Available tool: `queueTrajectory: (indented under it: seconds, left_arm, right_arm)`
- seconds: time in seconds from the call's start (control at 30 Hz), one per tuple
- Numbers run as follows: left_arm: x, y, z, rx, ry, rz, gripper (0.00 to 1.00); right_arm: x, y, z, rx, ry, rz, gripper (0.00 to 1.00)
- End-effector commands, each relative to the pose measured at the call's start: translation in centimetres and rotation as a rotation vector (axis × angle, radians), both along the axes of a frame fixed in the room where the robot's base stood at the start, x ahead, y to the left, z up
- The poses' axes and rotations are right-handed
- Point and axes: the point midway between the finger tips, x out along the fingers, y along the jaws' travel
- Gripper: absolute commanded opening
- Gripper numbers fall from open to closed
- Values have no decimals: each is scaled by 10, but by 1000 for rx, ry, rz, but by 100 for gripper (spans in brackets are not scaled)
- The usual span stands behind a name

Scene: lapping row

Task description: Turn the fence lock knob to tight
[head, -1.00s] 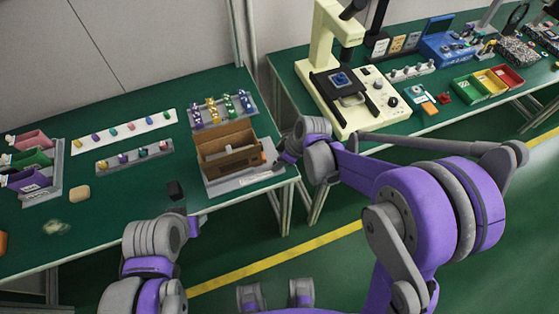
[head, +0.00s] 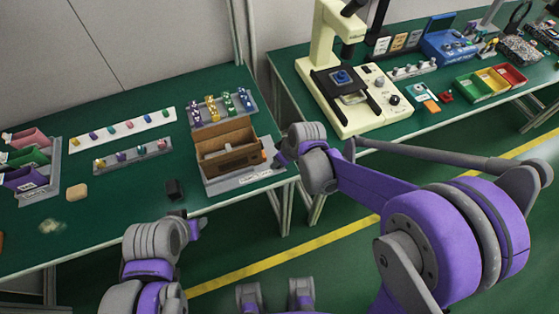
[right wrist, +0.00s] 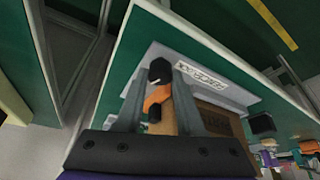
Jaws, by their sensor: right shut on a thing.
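The fence lock knob, orange with black parts, sits at the right end of a brown box-like fixture (head: 228,158) on a grey base plate. In the right wrist view the knob (right wrist: 157,97) lies between the two grey fingers of my right gripper (right wrist: 160,98), which is shut on it. In the head view only a little orange of the knob (head: 265,155) shows, with my right gripper (head: 279,160) against it from the right. My left gripper (head: 196,228) is in front of the table edge, away from the fixture; its fingers cannot be made out.
A black block (head: 175,190) and a tan block (head: 77,192) lie on the left green table. A cream microscope-like machine (head: 345,100) is on the right table, beyond a gap.

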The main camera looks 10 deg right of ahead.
Motion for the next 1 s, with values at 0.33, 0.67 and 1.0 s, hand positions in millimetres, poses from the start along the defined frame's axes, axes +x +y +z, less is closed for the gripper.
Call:
queueTrajectory:
  seconds: [0.33,0.67,1.0]
  left_arm:
    - [-3,0,-14,0,6,0,50]
    - [-4,0,-21,0,9,0,50]
    - [-5,0,-26,0,10,0,50]
  right_arm:
    - [-2,3,-1,-2,-1,-324,0]
    - [-2,5,-1,-3,-1,-636,0]
    - [-1,7,0,-3,-1,-942,0]
